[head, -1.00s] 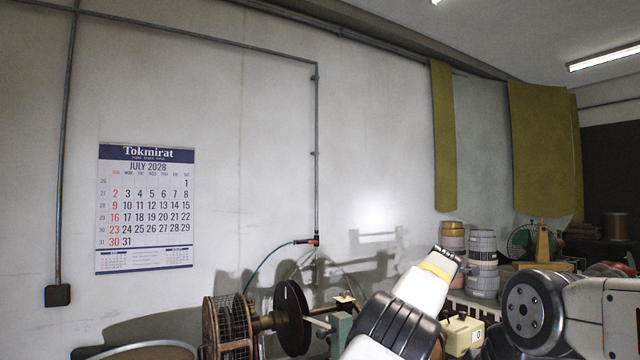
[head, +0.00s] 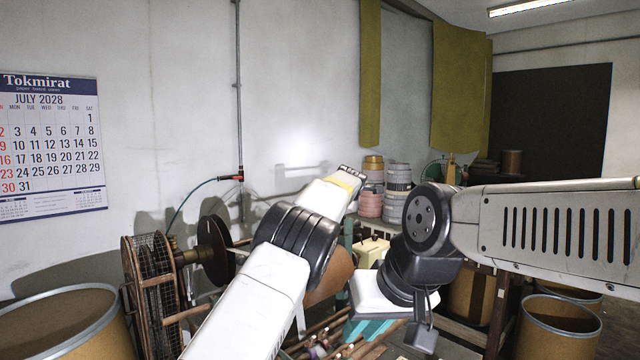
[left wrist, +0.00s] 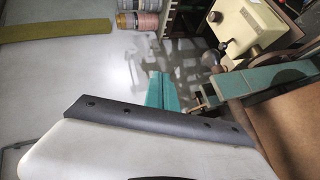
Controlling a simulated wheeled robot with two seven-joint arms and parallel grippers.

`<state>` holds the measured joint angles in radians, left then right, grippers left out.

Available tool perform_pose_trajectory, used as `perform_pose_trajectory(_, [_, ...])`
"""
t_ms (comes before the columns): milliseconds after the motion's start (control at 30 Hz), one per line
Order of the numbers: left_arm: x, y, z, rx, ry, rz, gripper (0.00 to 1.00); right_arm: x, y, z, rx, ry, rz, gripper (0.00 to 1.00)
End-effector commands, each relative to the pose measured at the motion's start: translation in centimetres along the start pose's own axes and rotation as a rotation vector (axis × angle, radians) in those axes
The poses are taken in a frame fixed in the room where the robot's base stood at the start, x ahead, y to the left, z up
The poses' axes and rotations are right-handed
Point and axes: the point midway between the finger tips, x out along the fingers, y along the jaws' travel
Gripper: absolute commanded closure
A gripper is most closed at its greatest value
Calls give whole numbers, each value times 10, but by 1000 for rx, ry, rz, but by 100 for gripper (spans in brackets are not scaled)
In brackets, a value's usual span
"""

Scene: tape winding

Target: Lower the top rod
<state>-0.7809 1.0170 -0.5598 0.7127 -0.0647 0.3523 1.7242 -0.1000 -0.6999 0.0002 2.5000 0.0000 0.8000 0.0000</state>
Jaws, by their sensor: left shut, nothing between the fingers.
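I cannot make out the top rod for certain in either view. Several thin rods (head: 335,338) lie low behind my arms in the head view. The cream machine box (head: 370,250) stands behind my arms; it also fills the upper right of the left wrist view (left wrist: 248,22). My left gripper's teal fingers (left wrist: 162,91) are together and empty in the left wrist view, left of the machine; in the head view my arm hides them. My right gripper (head: 376,328) points down above the rods, its teal fingers partly hidden; its opening is unclear.
A wire reel (head: 152,275) and a dark disc (head: 216,248) stand left of my left arm. A brown curved surface (head: 332,280) lies between my arms. Drums stand front left (head: 60,325) and right (head: 556,325). Stacked spools (head: 397,180) stand behind.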

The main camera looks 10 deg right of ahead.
Motion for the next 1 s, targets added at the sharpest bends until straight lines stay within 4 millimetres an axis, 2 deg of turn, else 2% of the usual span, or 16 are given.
perform_pose_trajectory(200, [-44,30,6,1,-1,1,100,0,0,0,0,0,0,80])
perform_pose_trajectory(400, [-72,47,10,1,0,0,100,0,0,0,0,0,0,80])
perform_pose_trajectory(600, [-82,54,12,1,0,-1,100,0,0,0,0,0,0,80])
perform_pose_trajectory(933, [-83,54,11,1,1,-1,100,0,0,0,0,0,0,80])
perform_pose_trajectory(1000, [-84,53,5,1,4,-7,100,0,0,0,0,0,0,80])
